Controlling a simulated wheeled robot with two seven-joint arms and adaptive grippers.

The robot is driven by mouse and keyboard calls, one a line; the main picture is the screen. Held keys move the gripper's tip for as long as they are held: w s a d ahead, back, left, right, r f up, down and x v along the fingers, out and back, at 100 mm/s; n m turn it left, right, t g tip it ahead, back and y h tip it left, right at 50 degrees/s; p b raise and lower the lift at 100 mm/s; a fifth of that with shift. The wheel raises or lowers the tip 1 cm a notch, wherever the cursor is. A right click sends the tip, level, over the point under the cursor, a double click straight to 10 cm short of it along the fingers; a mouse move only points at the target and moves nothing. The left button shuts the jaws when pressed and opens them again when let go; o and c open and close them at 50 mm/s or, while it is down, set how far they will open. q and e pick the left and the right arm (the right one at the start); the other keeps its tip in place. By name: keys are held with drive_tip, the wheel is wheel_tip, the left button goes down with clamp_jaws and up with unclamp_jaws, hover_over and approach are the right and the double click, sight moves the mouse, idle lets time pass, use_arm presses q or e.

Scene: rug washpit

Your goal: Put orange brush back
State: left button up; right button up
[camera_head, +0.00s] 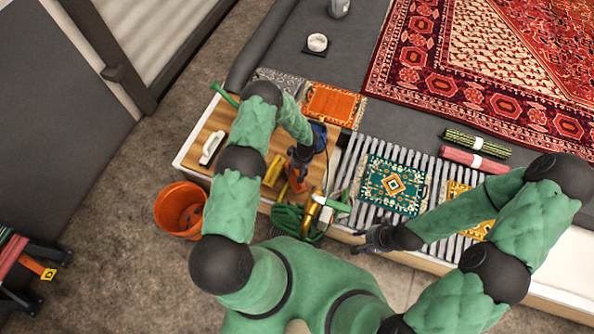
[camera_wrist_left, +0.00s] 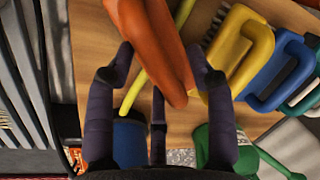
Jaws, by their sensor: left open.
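The orange brush (camera_head: 297,183) is at the right part of the wooden board (camera_head: 232,117), below my left gripper (camera_head: 300,162) in the head view. In the left wrist view the orange brush (camera_wrist_left: 150,40) reaches down between the two fingers of my left gripper (camera_wrist_left: 160,75). These fingers are apart, one on each side of it, with no clear grip. Part of the brush is hidden by the gripper in the head view. My right gripper (camera_head: 370,238) is over the near edge of the slatted grate, and its finger opening is too small to judge.
Yellow (camera_wrist_left: 240,48) and blue (camera_wrist_left: 285,72) brushes stand beside the orange one. A white-handled brush (camera_head: 212,147), a green can (camera_wrist_left: 222,148) and a blue container (camera_wrist_left: 130,142) are also on the board. A coiled green hose (camera_head: 288,218) hangs nearby. An orange bucket (camera_head: 180,208) stands on the floor.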

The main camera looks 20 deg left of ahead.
use_arm(q)
wheel_tip(320, 180, up, 12)
drive_tip(key=w+d+p, duration=0.1)
drive_tip(key=p, duration=0.3)
drive_tip(key=shift+w+d, duration=0.25)
drive_tip(key=shift+w, duration=0.1)
use_arm(e)
wheel_tip(320, 180, up, 4)
drive_tip(key=shift+r, duration=0.25)
use_arm(q)
drive_tip(key=shift+f, duration=0.1)
